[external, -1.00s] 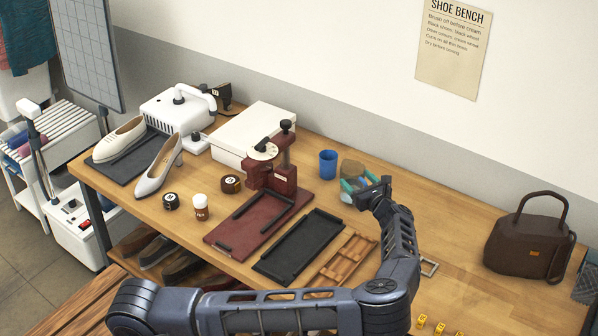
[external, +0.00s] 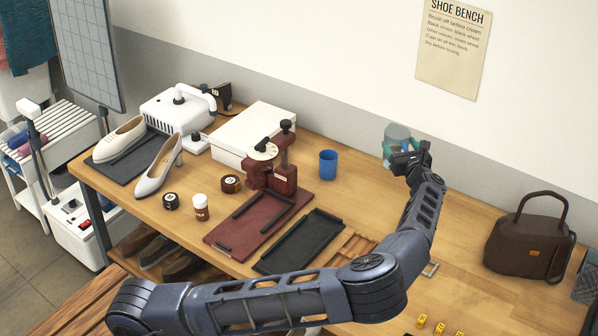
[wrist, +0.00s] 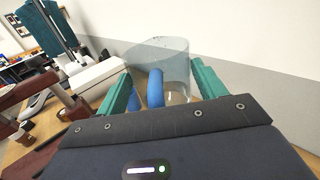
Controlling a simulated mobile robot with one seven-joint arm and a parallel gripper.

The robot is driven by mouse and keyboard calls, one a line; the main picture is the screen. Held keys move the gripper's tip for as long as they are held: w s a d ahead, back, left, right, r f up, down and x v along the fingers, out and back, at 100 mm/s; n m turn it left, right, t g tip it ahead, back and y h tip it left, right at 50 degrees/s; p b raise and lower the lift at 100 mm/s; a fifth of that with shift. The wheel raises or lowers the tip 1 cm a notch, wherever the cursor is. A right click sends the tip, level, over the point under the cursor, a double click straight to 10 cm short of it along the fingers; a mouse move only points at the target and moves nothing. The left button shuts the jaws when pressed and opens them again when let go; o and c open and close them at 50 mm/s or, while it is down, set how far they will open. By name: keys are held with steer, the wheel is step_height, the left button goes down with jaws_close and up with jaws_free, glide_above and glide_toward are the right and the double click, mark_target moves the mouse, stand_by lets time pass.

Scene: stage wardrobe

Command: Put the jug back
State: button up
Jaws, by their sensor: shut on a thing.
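The jug (external: 397,132) is a clear, see-through vessel, raised above the back part of the bench in the external view. In the wrist view the jug (wrist: 172,58) stands upright between the two teal fingers, with a blue curved upright piece, apparently its handle, on the near side. My gripper (external: 398,153) is shut on the jug; it also shows in the wrist view (wrist: 158,92). The exact finger contact is partly hidden by the gripper body.
A blue cup (external: 328,164) stands left of my gripper. A dark red press (external: 272,190), a black tray (external: 298,242) and a partly hidden wooden rack (external: 345,250) lie further left and forward. A brown bag (external: 525,245) stands at right. Bench between cup and bag is mostly clear.

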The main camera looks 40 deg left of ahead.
step_height(320, 180, up, 4)
steer(key=d+t, duration=0.1)
steer(key=d, duration=0.1)
steer(key=shift+m+h, duration=0.4)
steer(key=f, duration=1.9)
steer(key=shift+w+d+f, duration=0.25)
steer(key=shift+w, duration=0.15)
steer(key=shift+f, duration=0.1)
steer(key=o, duration=1.2)
steer(key=v, duration=1.2)
